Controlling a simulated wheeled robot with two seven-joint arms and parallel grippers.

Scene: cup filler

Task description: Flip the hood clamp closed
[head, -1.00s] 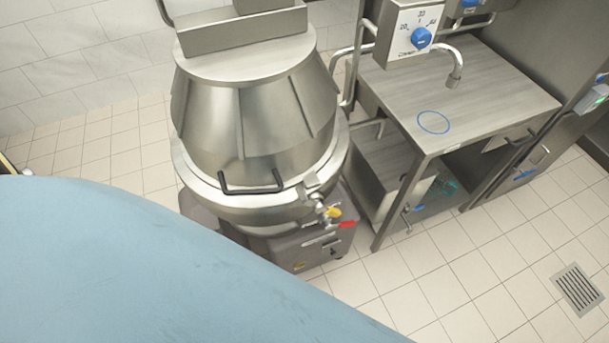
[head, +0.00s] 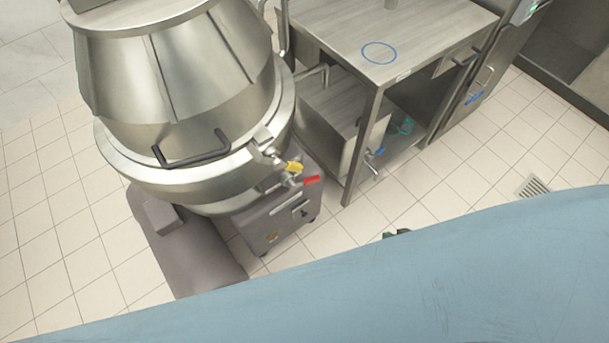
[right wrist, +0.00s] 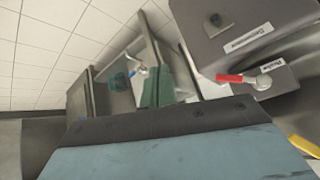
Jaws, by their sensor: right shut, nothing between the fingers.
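The large steel kettle with its conical hood (head: 180,85) stands at the left of the head view. A metal clamp (head: 264,146) sits at the hood's front rim, right of a dark bar handle (head: 192,150). I cannot tell whether the clamp is open or shut. A yellow handle (head: 293,167) is just below it, and shows at the right edge of the right wrist view (right wrist: 305,146). My right gripper (head: 397,233) shows only as a small dark-green tip, low and right of the kettle, apart from it. It is shut and empty. My left gripper is out of view.
A red handle (head: 312,180) sits below the yellow one, also in the right wrist view (right wrist: 229,78). A grey machine base (head: 270,225) is under the kettle. A steel table (head: 400,35) stands to the right. Tiled floor (head: 345,235) lies free between.

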